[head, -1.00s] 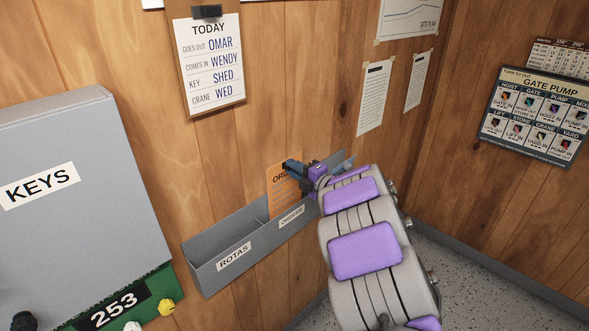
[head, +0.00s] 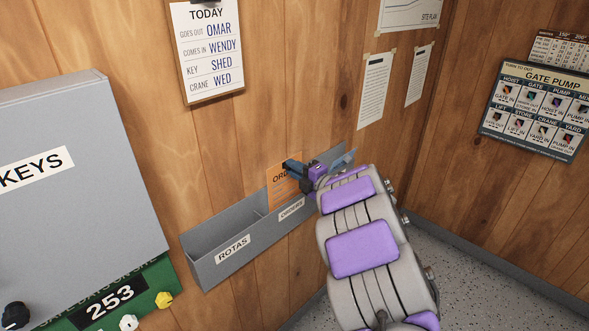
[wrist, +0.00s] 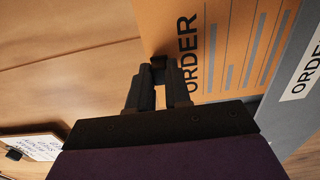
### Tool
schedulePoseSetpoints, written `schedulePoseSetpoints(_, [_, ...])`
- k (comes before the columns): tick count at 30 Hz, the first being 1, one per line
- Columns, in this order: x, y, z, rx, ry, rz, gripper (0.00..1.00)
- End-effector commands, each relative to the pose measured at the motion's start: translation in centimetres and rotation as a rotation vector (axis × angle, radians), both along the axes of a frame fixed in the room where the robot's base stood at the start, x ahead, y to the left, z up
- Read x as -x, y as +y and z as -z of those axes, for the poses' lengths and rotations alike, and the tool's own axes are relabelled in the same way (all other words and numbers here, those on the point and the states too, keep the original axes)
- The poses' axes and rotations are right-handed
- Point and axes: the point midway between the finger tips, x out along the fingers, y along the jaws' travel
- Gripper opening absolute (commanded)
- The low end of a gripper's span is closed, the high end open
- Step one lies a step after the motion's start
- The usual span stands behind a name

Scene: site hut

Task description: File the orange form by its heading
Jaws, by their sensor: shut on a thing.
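The orange form (head: 283,187) stands upright in the section of the grey wall rack (head: 225,238) labelled ORDERS, its lower part hidden behind the rack's front. Its heading begins "ORD" in the head view; in the wrist view the form (wrist: 235,50) reads ORDER. My gripper (head: 290,165) is shut on the form's top edge near the heading. In the wrist view the fingertips (wrist: 168,75) meet at the form's edge. The section to the left is labelled ROTAS and looks empty. My arm hides the rack's right part.
A grey KEYS cabinet (head: 75,170) stands at the left, above a green 253 panel (head: 135,295) with knobs. A TODAY clipboard (head: 208,55) hangs above the rack. Papers (head: 374,90) and a GATE PUMP board (head: 537,105) are on the walls to the right.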

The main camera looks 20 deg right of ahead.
Motion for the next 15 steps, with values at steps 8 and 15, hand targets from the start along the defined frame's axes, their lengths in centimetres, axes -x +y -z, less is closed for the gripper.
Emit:
schedulePoseSetpoints(8, [0.0,0.0,0.2,0.000,0.000,0.000,0.00])
schedulePoseSetpoints(15, [0.0,0.0,1.5,0.000,0.001,-0.001,0.00])
